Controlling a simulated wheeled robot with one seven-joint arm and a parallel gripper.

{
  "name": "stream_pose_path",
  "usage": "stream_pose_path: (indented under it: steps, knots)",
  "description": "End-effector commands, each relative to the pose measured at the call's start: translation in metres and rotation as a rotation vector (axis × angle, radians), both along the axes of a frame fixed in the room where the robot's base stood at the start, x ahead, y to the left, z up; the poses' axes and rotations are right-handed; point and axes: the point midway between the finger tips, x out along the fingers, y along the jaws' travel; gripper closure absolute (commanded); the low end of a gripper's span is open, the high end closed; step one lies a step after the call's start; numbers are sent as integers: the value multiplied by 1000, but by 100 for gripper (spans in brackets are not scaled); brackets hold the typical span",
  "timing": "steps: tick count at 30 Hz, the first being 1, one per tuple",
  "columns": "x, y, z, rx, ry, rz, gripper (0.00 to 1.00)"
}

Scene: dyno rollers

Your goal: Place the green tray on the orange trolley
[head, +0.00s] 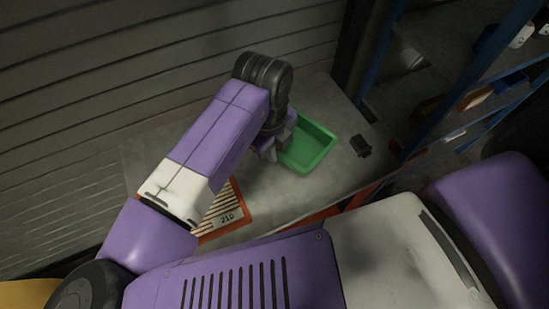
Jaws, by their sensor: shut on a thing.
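The green tray (312,147) is a shallow rectangular tray in the head view, right of the picture's middle. My gripper (270,153) is at the tray's left edge, shut on it. My wrist hides part of the tray's left side. I cannot tell whether the tray rests on the grey surface or is held just above it. An orange-edged thing (238,196) with a striped top and the number 210 shows below my forearm, partly hidden. I cannot tell whether it is the orange trolley.
A small dark object (361,146) lies on the grey surface (330,185) right of the tray. Blue-framed shelves (445,75) with several items stand at the upper right. A slatted wall (120,60) runs behind. An orange-red edge (365,195) shows in front of the surface.

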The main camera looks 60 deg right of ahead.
Motion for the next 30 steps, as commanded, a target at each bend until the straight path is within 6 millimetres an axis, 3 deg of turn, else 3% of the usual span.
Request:
stream_pose_path:
  steps: [5, 13, 23, 24, 26, 30]
  knots:
    - [0, 0, -10, -1, 0, 1, 100]
    - [-1, 0, -45, 0, 2, 1, 100]
    - [0, 0, -49, 0, 0, -1, 100]
    - [0, 0, -48, 0, 0, -1, 82]
    - [0, 0, -48, 0, 0, -1, 70]
    - [0, 0, -48, 0, 0, -1, 68]
